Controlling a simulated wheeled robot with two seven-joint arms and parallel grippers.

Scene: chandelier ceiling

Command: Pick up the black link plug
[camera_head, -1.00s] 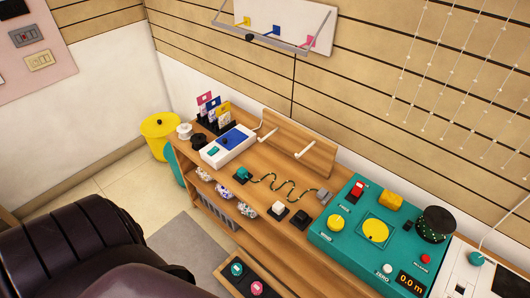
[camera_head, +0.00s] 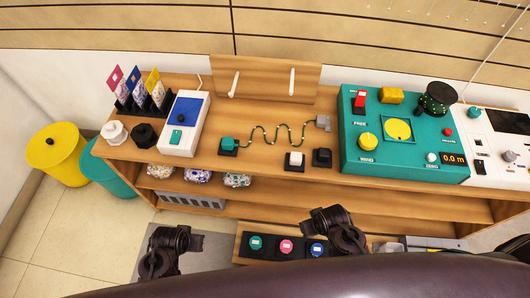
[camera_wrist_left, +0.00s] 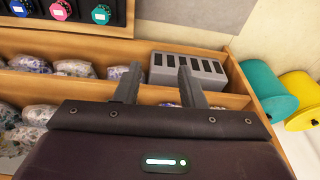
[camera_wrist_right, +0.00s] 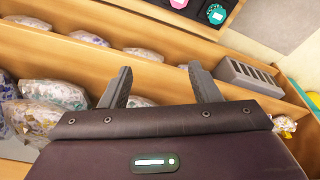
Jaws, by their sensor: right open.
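A small black plug (camera_head: 322,157) stands on the wooden bench top, just right of a white plug (camera_head: 294,160) and left of the teal console. A black faceted piece (camera_head: 143,134) also stands farther left, beside the white box. My left gripper (camera_wrist_left: 157,82) is open and empty, facing the bench's lower shelf in the left wrist view. My right gripper (camera_wrist_right: 160,80) is open and empty, facing the shelf with bags in the right wrist view. Both my arms are low in front of the bench in the head view, away from the plug. Neither wrist view shows the plug.
The teal console (camera_head: 404,170) with knobs stands on the right of the bench. A green cable (camera_head: 280,134) winds behind the plugs to a grey connector. A white box (camera_head: 184,128) and card holder stand left. A drawer with coloured discs (camera_head: 285,245) sits below.

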